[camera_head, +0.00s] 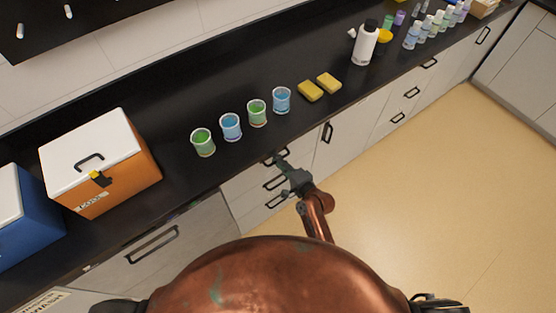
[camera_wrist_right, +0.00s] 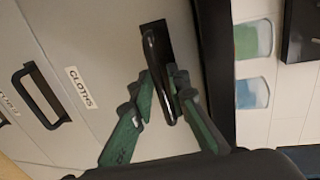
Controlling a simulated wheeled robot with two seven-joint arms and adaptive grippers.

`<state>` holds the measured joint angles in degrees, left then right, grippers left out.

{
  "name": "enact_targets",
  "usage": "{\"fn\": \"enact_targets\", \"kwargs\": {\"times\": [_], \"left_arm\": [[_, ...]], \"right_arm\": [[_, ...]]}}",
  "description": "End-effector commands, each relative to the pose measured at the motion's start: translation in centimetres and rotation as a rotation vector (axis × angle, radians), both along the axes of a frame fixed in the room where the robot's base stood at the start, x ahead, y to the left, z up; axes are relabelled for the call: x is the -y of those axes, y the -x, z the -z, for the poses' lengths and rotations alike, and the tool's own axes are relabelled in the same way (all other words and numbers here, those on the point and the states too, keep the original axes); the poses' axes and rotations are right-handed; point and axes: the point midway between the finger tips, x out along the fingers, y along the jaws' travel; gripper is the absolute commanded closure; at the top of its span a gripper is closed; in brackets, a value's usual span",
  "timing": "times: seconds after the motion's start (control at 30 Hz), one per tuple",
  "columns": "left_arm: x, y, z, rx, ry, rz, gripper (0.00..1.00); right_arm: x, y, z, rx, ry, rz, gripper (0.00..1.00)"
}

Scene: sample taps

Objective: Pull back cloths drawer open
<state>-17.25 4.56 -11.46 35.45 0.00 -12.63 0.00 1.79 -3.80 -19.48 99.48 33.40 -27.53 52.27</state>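The cloths drawer (camera_wrist_right: 108,62) is a pale front with a "CLOTHS" label and a black bar handle (camera_wrist_right: 160,90). My right gripper (camera_wrist_right: 163,78) has its green fingers on either side of that handle, tips close against the bar. In the head view my right gripper (camera_head: 283,163) is at the top handle of a drawer stack under the counter. The drawer front looks flush with the cabinet, though the gripper partly hides it. My left gripper is not in view.
Lower drawers have their own handles, one (camera_wrist_right: 40,95) beside the cloths label. The black counter (camera_head: 240,85) above holds green and blue cups (camera_head: 231,127), yellow sponges (camera_head: 310,91), a white bottle (camera_head: 364,45) and an orange box (camera_head: 130,175). The floor (camera_head: 430,180) in front is clear.

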Motion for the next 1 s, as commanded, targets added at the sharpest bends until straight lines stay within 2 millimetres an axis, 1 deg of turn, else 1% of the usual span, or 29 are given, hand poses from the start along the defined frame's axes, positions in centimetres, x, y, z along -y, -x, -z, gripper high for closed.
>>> {"fn": "enact_targets", "kwargs": {"times": [0.03,0.27,1.0], "left_arm": [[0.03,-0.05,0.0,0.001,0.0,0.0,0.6],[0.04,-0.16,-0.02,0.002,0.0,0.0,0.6],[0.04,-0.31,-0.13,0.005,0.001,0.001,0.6]], "right_arm": [[0.02,0.01,0.0,0.0,0.0,0.0,0.85],[0.04,0.02,0.0,0.0,0.0,0.0,1.0],[0.19,0.14,0.04,-0.001,0.003,-0.001,1.0]]}}
